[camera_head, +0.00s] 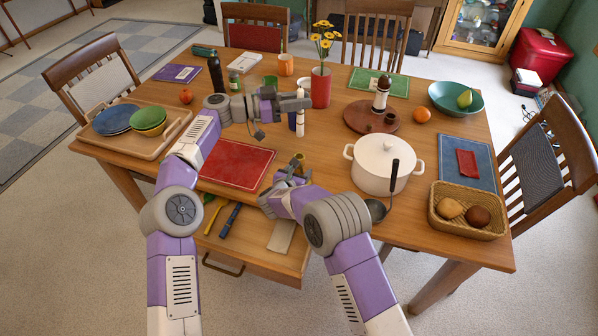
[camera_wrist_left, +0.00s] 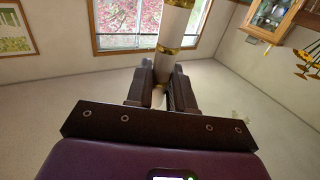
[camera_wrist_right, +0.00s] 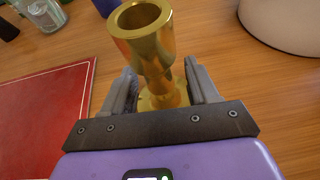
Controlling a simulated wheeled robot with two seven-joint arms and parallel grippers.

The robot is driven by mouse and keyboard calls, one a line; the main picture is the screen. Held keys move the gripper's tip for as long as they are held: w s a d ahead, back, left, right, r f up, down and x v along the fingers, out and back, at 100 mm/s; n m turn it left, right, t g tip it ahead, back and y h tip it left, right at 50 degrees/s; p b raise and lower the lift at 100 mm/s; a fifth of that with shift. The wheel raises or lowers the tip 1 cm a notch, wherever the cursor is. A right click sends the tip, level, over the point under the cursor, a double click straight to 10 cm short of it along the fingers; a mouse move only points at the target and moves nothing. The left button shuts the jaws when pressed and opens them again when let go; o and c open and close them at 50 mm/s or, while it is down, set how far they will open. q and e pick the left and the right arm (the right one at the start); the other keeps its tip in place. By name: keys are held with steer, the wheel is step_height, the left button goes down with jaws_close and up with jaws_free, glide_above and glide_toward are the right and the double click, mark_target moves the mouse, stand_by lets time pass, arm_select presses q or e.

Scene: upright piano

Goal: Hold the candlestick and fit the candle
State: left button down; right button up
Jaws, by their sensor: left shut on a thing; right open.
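The candle (camera_head: 300,124), white with gold bands, hangs upright from my left gripper (camera_head: 304,103), which is shut on it above the table. In the left wrist view the candle (camera_wrist_left: 175,28) stands between the fingers (camera_wrist_left: 162,82). The brass candlestick (camera_head: 298,161) stands on the table below the candle, apart from it. In the right wrist view the candlestick (camera_wrist_right: 148,45) shows its open round socket, empty. My right gripper (camera_wrist_right: 162,85) is open, with a finger on each side of the candlestick's stem; its base is partly hidden.
A red mat (camera_head: 238,166) lies left of the candlestick and a white pot (camera_head: 380,168) stands right of it. An open drawer (camera_head: 262,246) juts out at the front.

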mark_target(298, 128)
steer(key=shift+w+d+f, duration=0.1)
steer(key=shift+w, duration=0.1)
jaws_close()
arm_select(q)
steer(key=shift+m+g, duration=0.3)
steer(key=shift+g, duration=0.2)
steer(key=shift+a+f, duration=0.2)
steer(key=shift+f, duration=3.55)
